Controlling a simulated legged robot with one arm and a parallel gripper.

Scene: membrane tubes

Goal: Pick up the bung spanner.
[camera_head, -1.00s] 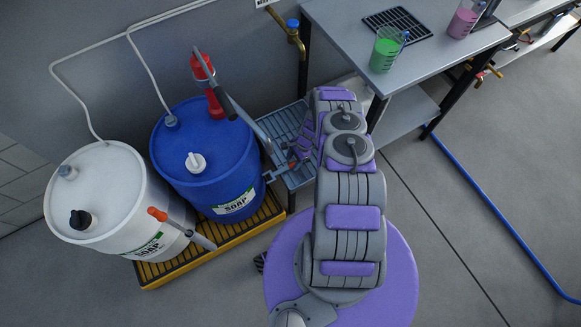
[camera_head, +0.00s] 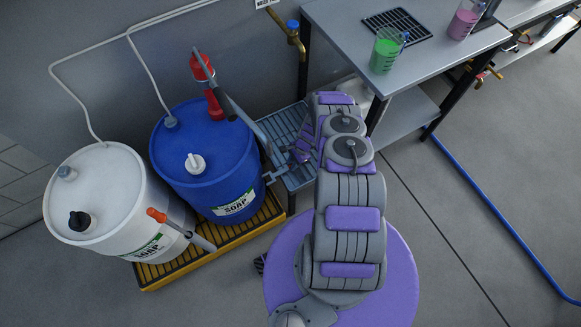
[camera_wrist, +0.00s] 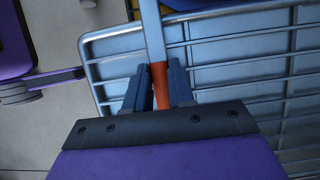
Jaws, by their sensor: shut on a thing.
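The bung spanner shows in the wrist view as a pale blue-grey bar (camera_wrist: 153,35) with an orange-red grip (camera_wrist: 160,84). My gripper (camera_wrist: 160,92) is shut on that grip, one finger on each side; the bar runs up out of the picture. In the head view, the spanner's grey forked end (camera_head: 269,176) shows beside the blue drum, and my gripper (camera_head: 300,154) is over the slatted rack. The spanner's far end is out of the wrist view, and I cannot tell whether it touches the rack.
A blue-grey slatted rack (camera_head: 303,178) lies under my gripper. A blue soap drum (camera_head: 205,150) with a red pump (camera_head: 202,68) and a white soap drum (camera_head: 112,195) stand on a yellow pallet (camera_head: 160,277). A steel bench (camera_head: 335,30) holds beakers. Floor at right is mostly clear.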

